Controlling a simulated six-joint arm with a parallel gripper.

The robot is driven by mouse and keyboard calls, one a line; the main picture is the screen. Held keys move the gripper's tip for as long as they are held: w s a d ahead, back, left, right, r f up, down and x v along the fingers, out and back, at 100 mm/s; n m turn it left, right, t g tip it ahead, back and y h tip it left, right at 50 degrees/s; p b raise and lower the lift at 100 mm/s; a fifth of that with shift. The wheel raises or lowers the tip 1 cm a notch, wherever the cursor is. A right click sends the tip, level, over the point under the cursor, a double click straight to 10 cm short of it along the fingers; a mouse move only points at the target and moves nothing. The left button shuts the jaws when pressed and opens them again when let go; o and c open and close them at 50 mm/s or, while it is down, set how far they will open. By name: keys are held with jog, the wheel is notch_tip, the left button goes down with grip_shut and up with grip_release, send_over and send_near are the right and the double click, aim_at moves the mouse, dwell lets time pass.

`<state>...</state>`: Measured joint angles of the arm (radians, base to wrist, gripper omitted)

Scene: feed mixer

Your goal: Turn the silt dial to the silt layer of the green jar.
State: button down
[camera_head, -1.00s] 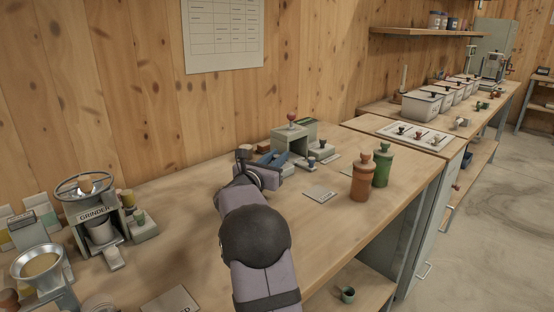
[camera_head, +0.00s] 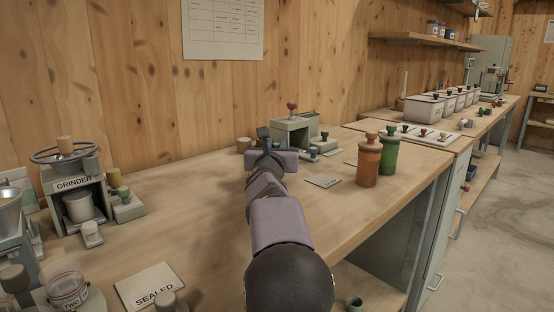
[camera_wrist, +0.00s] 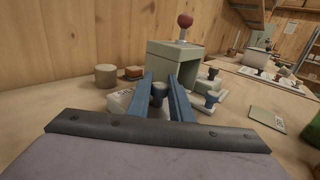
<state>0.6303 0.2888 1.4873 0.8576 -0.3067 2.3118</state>
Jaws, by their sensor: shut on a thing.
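My gripper (camera_wrist: 160,88) is shut on a small dark grey-blue knob (camera_wrist: 158,91), which stands between its two blue fingers in the wrist view. The knob is in front of a grey-green box with a red-topped lever. In the head view my gripper (camera_head: 268,143) is at the box, and my own arm hides the knob. The green jar (camera_head: 388,154) stands upright and closed to the right; its layers cannot be seen. Its edge shows in the wrist view (camera_wrist: 311,132).
The grey-green box (camera_head: 291,132) is just behind my gripper. Another blue-knobbed block (camera_wrist: 212,97) is close to the right finger. An orange-brown jar (camera_head: 369,163) stands beside the green jar. A flat card (camera_head: 323,181) lies on the bench.

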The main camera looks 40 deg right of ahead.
jog(key=shift+r+n+t+y+b, duration=0.15)
jog(key=shift+n+t+y+b, duration=0.2)
jog(key=shift+b, duration=0.25)
jog(key=c, duration=1.6)
grip_release()
jog(key=shift+s+a, duration=0.35)
jog(key=shift+a, duration=0.05)
jog(key=shift+b+v, duration=0.7)
jog(key=shift+v, duration=2.5)
jog(key=shift+w, duration=0.1)
